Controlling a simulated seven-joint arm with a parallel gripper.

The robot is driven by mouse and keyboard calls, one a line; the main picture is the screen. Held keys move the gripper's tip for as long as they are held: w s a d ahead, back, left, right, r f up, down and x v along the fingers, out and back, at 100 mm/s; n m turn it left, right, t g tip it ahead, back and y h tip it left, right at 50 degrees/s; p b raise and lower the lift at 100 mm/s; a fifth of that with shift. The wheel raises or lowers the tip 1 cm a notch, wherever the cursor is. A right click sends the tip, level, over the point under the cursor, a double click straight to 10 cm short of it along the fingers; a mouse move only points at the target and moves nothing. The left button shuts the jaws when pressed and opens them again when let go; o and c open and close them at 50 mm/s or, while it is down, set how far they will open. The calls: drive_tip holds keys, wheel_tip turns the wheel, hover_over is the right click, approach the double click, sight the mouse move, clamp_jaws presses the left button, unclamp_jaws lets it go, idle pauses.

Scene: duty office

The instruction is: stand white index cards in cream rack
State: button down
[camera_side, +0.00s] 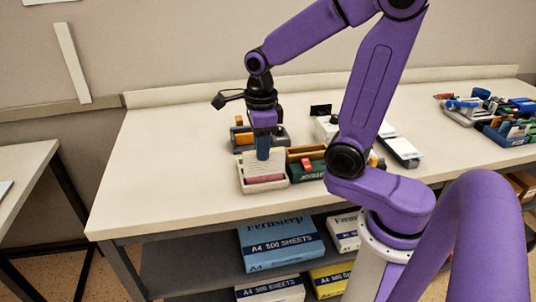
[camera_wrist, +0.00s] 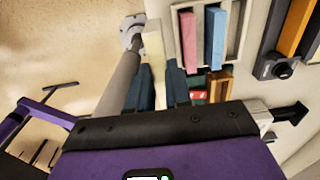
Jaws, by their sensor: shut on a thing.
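My gripper (camera_side: 263,150) points down over the cream rack (camera_side: 264,187) near the table's front edge. Its dark blue fingers (camera_wrist: 161,85) are shut on a white index card (camera_side: 258,168). The card also shows between the fingers in the wrist view (camera_wrist: 157,46). In the side view the card overlaps the rack; I cannot tell whether its lower edge is inside. In the wrist view the rack (camera_wrist: 232,42) holds a pink card (camera_wrist: 188,40) and a blue card (camera_wrist: 215,38), apart from the held card.
A green tray (camera_side: 297,175) with red and orange items stands right beside the rack. A grey holder (camera_side: 277,143) with orange blocks is behind. White boxes and blue trays (camera_side: 503,135) lie farther right. The table's left part (camera_side: 170,150) is clear.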

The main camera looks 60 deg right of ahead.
drive_tip(key=w+d, duration=0.9)
drive_tip(key=d, duration=0.2)
drive_tip(key=shift+w+f, duration=0.1)
drive_tip(key=shift+f, duration=4)
drive_tip(key=c, duration=1)
unclamp_jaws()
wheel_tip(320, 180, up, 9)
